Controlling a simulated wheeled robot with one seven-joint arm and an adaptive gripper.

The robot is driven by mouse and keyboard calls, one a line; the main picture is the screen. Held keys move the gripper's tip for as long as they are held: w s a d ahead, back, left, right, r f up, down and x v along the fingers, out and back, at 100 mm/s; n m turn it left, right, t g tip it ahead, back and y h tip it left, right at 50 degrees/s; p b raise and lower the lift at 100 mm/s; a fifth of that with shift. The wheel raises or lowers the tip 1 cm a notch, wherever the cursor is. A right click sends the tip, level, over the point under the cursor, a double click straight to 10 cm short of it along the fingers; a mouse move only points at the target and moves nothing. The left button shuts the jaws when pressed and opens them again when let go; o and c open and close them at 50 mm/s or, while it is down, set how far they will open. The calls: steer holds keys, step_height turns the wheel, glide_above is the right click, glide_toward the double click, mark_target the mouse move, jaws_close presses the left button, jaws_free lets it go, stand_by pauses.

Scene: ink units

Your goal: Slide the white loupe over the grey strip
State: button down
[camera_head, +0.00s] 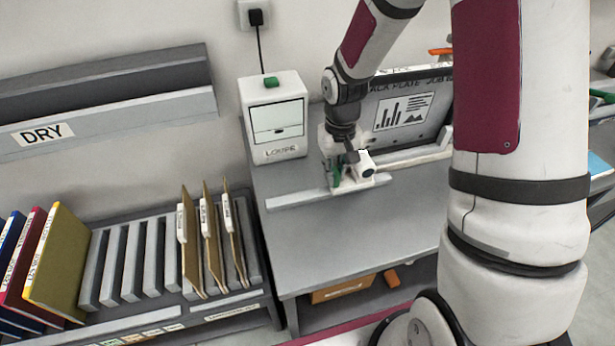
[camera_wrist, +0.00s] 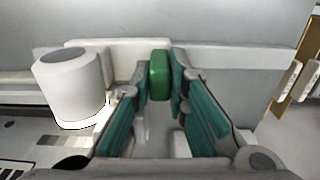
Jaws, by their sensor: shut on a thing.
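The white loupe (camera_wrist: 70,88) is a short cylinder with a dark top, on the left in the wrist view. It joins a white carriage with a green knob (camera_wrist: 160,75). In the head view, the loupe (camera_head: 366,164) is at the light rail on the grey table. My gripper (camera_head: 338,180) is shut on the knob, its teal fingers on either side. The grey strip (camera_wrist: 62,142), a row of grey patches, shows just beyond the loupe's lower edge in the wrist view. The loupe may hide part of it. I cannot make out the strip in the head view.
The grey table (camera_head: 305,235) is clear in front of the rail (camera_head: 297,198). A white box marked LOUPE (camera_head: 277,135) stands at the back left. A dark plate with a chart (camera_head: 403,112) stands behind my gripper. A folder rack (camera_head: 150,262) is at left.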

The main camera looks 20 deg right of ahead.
mark_target(351, 179)
steer(key=shift+d, duration=2.2)
steer(key=c, duration=1.6)
jaws_free()
steer(key=shift+d, duration=0.15)
steer(key=shift+o, duration=0.2)
steer(key=shift+r, duration=0.15)
step_height(351, 179, up, 12)
